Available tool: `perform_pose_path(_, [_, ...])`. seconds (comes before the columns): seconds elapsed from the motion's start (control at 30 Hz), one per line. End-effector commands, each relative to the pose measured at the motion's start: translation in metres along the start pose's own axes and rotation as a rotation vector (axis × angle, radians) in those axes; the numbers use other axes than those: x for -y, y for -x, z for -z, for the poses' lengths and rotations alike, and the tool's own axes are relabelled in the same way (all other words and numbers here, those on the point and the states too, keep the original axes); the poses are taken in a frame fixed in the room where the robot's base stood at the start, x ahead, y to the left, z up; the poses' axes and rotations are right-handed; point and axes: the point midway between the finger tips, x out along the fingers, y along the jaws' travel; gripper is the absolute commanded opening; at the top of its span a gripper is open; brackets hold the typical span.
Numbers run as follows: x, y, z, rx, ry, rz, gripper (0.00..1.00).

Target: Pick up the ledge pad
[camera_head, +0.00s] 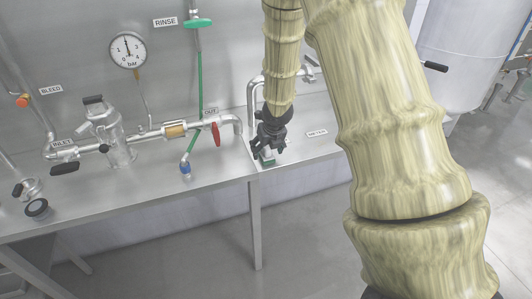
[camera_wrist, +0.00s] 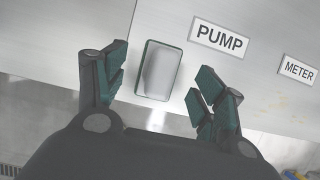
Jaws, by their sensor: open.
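The ledge pad (camera_wrist: 159,71) is a small grey-white rectangle with a dark green edge, lying flat on the steel ledge near its front edge. My gripper (camera_wrist: 162,92) is open, with its green-padded fingers to the left and right of the pad in the wrist view. Both fingers look apart from the pad, with a wider gap on the right. In the head view my gripper (camera_head: 267,155) points down over the steel bench by its front edge. There it largely hides the pad.
A PUMP label (camera_wrist: 219,38) and a METER label (camera_wrist: 299,70) are right of the pad. In the head view, a bent pipe (camera_head: 250,95) stands close behind my gripper. A red-handled valve (camera_head: 215,134) and a green hose (camera_head: 200,85) are to the left. A steel tank (camera_head: 465,45) stands right.

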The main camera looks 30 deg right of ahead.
Motion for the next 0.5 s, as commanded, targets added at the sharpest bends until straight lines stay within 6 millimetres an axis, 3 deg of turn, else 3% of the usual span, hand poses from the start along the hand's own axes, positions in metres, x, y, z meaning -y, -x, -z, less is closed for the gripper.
perform_pose_path(0.23, [0.0,-0.019,0.0,-0.001,0.001,0.001,0.7])
perform_pose_path(0.5, [0.0,-0.025,0.0,0.0,0.001,0.001,0.7])
